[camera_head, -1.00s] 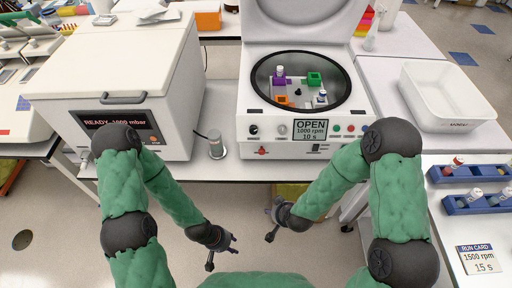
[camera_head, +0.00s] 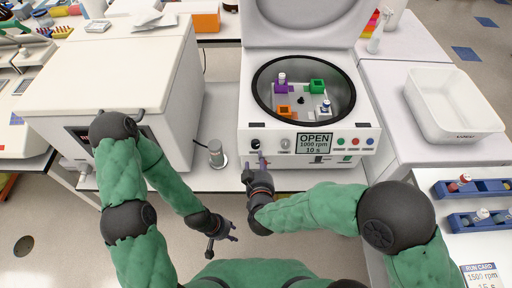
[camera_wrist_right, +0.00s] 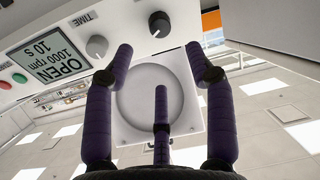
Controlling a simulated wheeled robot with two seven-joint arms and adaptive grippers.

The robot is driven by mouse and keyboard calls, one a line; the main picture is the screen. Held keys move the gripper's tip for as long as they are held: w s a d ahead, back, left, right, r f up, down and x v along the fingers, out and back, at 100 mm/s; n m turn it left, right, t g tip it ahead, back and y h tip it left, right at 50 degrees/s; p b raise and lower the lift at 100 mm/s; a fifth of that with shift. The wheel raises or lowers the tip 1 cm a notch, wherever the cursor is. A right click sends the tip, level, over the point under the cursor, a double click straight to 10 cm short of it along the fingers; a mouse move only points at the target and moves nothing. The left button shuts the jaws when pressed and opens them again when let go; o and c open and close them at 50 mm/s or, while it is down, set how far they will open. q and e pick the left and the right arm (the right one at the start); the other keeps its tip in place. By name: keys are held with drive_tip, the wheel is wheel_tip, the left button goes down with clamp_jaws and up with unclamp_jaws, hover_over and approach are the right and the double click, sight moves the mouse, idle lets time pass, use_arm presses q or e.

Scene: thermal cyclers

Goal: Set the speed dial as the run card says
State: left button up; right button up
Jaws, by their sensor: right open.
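The centrifuge (camera_head: 245,120) stands open, its screen (camera_head: 314,143) reading OPEN, 1000 rpm, 10 s. Two dials sit left of the screen: an outer dial (camera_head: 256,145), probably speed, and an inner dial (camera_head: 285,145). In the right wrist view the inner dial (camera_wrist_right: 97,46) is beside the TIME label; the outer dial (camera_wrist_right: 158,24) shows a pointer, its label unseen. My right gripper (camera_head: 260,164) is open and empty just below the outer dial, its fingers (camera_wrist_right: 160,62) apart. The run card (camera_head: 480,273) reads 1500 rpm, 15 s. My left gripper (camera_head: 222,240) hangs low; its jaws are unclear.
Coloured buttons (camera_head: 341,141) are right of the screen. A grey-capped cylinder (camera_head: 216,153) stands left of the centrifuge, beside a large white box (camera_head: 120,75). A white tray (camera_head: 450,105) and blue tube racks (camera_head: 470,189) are at right.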

sight(256, 147)
drive_tip(key=b+x, duration=0.3)
drive_tip(key=x, duration=0.7)
drive_tip(key=shift+f, duration=0.1)
clamp_jaws()
